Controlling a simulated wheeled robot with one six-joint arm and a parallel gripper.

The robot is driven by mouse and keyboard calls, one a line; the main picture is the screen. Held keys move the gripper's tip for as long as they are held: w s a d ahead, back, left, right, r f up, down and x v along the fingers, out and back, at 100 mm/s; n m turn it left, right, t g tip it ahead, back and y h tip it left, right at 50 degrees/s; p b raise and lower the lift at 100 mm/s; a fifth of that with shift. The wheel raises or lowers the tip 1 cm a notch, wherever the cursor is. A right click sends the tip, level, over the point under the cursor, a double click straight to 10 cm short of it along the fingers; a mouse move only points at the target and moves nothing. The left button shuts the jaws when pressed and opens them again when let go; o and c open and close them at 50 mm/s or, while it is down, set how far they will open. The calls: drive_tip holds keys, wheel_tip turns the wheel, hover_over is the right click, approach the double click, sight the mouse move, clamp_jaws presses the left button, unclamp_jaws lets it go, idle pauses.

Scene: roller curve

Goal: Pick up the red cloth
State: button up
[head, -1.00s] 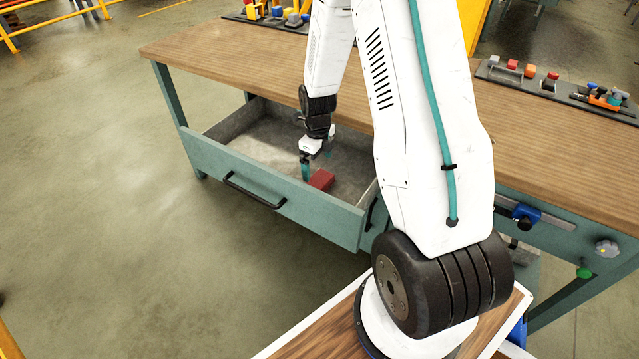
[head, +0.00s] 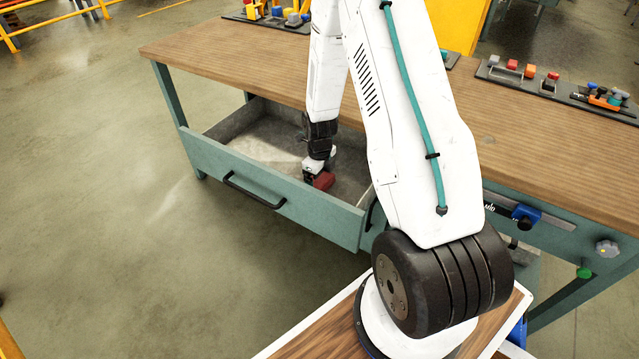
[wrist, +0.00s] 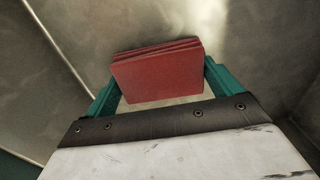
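The red cloth (wrist: 158,76) is a folded stack of several layers. It lies in the open drawer, near the front right of it, and shows in the head view (head: 325,181). My gripper (wrist: 160,82) is down in the drawer over the cloth. In the wrist view its two teal fingers stand on the left and right sides of the cloth, with the cloth between them. The fingers look apart by about the cloth's width. I cannot tell whether they press on it. In the head view the fingertips are mostly hidden.
The drawer (head: 215,160) is pulled out from the workbench (head: 240,62), with walls around the gripper and a black handle (head: 252,192) in front. The drawer's left part is bare. Trays with coloured parts (head: 525,72) stand on the bench top.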

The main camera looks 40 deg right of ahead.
sight(319, 180)
drive_tip(key=shift+c, duration=0.3)
wheel_tip(319, 180, up, 10)
idle(0.4)
drive_tip(key=shift+o, duration=1.2)
drive_tip(key=shift+c, duration=0.5)
